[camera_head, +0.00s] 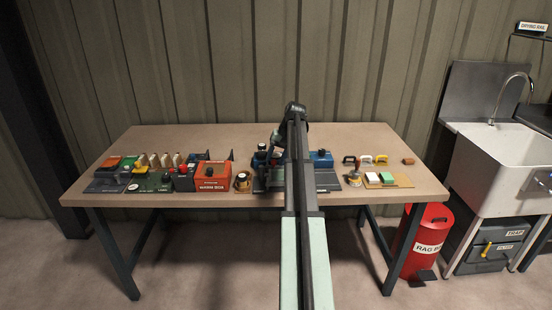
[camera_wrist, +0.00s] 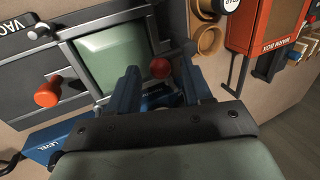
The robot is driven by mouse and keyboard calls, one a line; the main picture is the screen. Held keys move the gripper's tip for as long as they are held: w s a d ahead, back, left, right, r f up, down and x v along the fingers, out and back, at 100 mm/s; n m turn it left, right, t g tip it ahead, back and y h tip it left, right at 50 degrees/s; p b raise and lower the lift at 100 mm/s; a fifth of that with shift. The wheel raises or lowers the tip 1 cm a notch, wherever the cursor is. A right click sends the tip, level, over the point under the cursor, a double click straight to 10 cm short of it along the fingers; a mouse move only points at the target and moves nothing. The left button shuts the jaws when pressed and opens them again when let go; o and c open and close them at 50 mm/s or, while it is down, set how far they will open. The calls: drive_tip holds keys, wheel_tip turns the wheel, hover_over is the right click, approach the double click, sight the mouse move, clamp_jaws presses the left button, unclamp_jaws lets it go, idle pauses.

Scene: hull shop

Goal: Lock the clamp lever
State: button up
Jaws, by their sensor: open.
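In the wrist view, a round red knob (camera_wrist: 160,68) shows between the fingertips of my gripper (camera_wrist: 157,74), beside the right edge of a pale green plate in a dark frame (camera_wrist: 110,58). It looks like the end of the clamp lever, but its arm is hidden, so I cannot tell the lever's position. My gripper is open, one finger on each side of the knob in the picture; contact cannot be told. An orange knob (camera_wrist: 47,92) stands on the dark panel left of the plate. In the head view my arm covers the gripper and much of the clamp area.
A blue box marked LEVEL (camera_wrist: 72,142) lies close to my left finger. A red box (camera_head: 211,176) and several small fixtures stand on the table (camera_head: 130,143) to the left. A board with green and white blocks (camera_head: 403,181) is at right. The table's back strip is clear.

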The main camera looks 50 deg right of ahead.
drive_tip(key=v, duration=1.3)
drive_tip(key=shift+r, duration=0.35)
drive_tip(key=shift+s+d, duration=0.1)
drive_tip(key=shift+s, duration=0.05)
